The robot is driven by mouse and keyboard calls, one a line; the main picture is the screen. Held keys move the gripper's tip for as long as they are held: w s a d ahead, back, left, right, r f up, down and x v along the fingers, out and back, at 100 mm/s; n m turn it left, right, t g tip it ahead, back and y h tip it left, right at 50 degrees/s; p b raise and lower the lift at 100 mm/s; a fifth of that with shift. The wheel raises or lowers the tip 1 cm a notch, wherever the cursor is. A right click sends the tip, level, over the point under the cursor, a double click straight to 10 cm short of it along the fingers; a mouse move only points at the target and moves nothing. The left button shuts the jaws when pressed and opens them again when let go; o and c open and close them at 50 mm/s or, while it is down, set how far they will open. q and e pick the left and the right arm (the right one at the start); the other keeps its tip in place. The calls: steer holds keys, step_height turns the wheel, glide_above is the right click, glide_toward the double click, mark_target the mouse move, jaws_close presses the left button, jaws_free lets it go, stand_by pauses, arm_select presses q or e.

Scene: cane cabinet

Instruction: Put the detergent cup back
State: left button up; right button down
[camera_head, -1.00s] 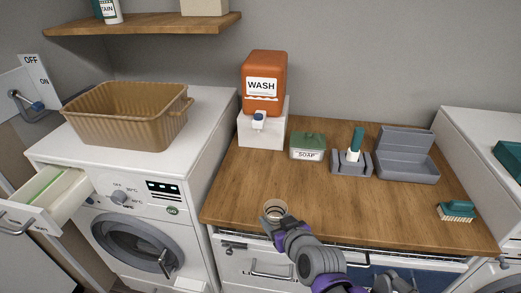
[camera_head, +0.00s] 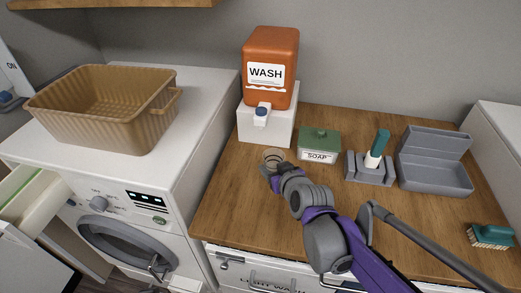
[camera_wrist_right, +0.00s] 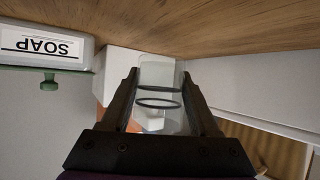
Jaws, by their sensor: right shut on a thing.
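The detergent cup (camera_head: 271,155) is a small clear cup with a dark ring. My right gripper (camera_head: 274,164) is shut on it, just in front of the white stand (camera_head: 280,128). The orange WASH dispenser (camera_head: 270,68) sits on that stand, and its blue-and-white tap (camera_head: 261,112) hangs out over the front. In the right wrist view the clear cup (camera_wrist_right: 160,88) sits between the two dark fingers (camera_wrist_right: 160,112), with the white stand behind it. I cannot tell whether the cup touches the counter. My left gripper is not in view.
A green-lidded soap box (camera_head: 319,146), a grey holder (camera_head: 368,170) with a green-handled brush and an open grey box (camera_head: 434,165) stand to the right. A green scrub brush (camera_head: 490,236) lies farther right. The wooden counter's front left (camera_head: 225,215) is clear. A brown basket (camera_head: 105,110) stands on the washer.

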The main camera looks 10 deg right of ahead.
glide_above(261, 157)
steer(key=shift+w+a, duration=0.1)
steer(key=shift+w, duration=0.15)
steer(key=shift+s+f, duration=0.1)
steer(key=shift+f, duration=1.65)
steer(key=shift+f+b, duration=0.2)
steer(key=shift+b, duration=0.2)
steer(key=shift+c, duration=0.6)
jaws_free()
steer(key=shift+r, duration=0.1)
steer(key=shift+s+r, duration=0.15)
steer(key=shift+r, duration=0.05)
steer(key=p+v, duration=0.1)
steer(key=v, duration=1)
steer(key=shift+s+r, duration=0.15)
steer(key=shift+s, duration=0.15)
